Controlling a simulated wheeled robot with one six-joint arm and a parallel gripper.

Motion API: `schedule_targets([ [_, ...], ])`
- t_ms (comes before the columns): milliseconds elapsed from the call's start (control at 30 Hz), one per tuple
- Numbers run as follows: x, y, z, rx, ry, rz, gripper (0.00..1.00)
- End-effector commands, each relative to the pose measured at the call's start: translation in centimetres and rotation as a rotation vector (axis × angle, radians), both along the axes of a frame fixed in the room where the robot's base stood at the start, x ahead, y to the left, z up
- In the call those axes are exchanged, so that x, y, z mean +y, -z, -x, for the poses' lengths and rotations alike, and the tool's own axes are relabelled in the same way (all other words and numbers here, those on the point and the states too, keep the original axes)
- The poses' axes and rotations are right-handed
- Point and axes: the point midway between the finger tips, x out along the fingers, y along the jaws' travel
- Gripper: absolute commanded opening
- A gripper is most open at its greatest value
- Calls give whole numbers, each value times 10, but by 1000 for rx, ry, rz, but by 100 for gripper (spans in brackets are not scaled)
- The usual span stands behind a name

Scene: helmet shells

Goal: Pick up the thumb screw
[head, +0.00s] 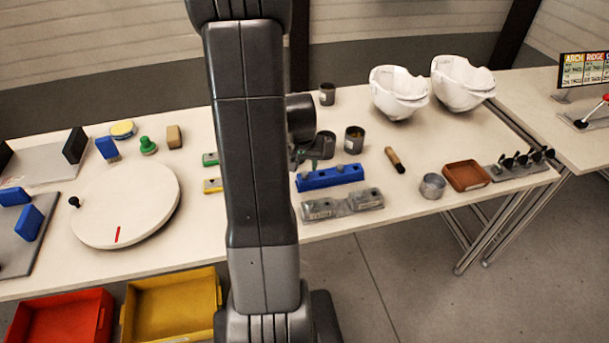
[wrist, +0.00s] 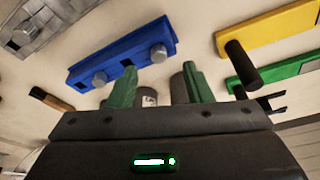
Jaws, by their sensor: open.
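A blue block (head: 330,178) lies on the table just in front of my gripper in the head view. I cannot tell which is the task's one. My gripper (wrist: 160,72) has green fingers, spread apart with nothing between them. Its tips show beside the blue block's edge. In the head view my gripper (head: 314,150) is partly hidden behind my arm.
Yellow (wrist: 270,32) and green (wrist: 285,68) blocks and a black cylinder (wrist: 242,64) are at right in the wrist view. Dark cups (head: 354,140) stand nearby. A brown-handled tool (head: 395,160) lies right. White helmet shells (head: 398,92) stand behind.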

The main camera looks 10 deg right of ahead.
Motion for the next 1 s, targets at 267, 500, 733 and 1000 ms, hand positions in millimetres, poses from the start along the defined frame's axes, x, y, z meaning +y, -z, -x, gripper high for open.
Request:
schedule_targets([
  [267,-4,31,-7,4,0,-1,46],
  [500,-5,44,-10,1,1,-2,46],
  [733,-5,44,-11,1,0,-1,42],
  [1000,-5,44,-11,1,0,-1,0],
])
